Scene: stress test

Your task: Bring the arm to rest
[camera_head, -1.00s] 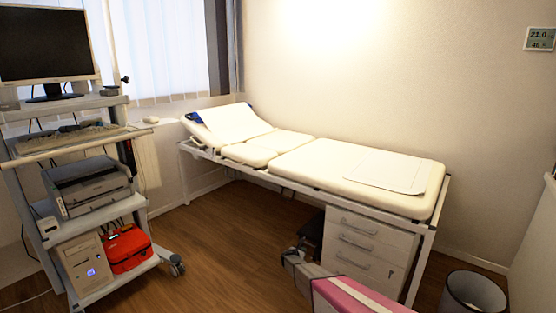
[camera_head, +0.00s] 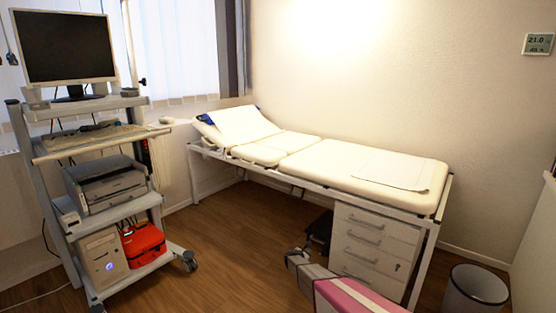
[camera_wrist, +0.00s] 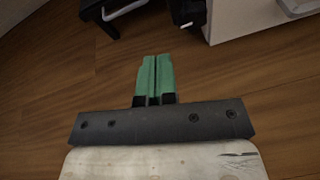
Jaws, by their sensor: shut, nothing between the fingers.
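My gripper (camera_wrist: 154,72) shows in the wrist view with its two green fingers shut against each other and nothing between them. It points over the bare wood floor, with the drawer cabinet's lower edge beyond it. In the head view my arm, with a pink and grey link, reaches in from the bottom right in front of the drawer cabinet (camera_head: 372,250). The fingers cannot be made out in the head view.
An examination bed (camera_head: 345,170) stands along the back wall. A trolley (camera_head: 95,148) with a monitor (camera_head: 63,46), printer (camera_head: 105,184) and red bag (camera_head: 142,244) is at left. A waste bin (camera_head: 474,290) stands at bottom right. The wood floor (camera_head: 230,250) between is open.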

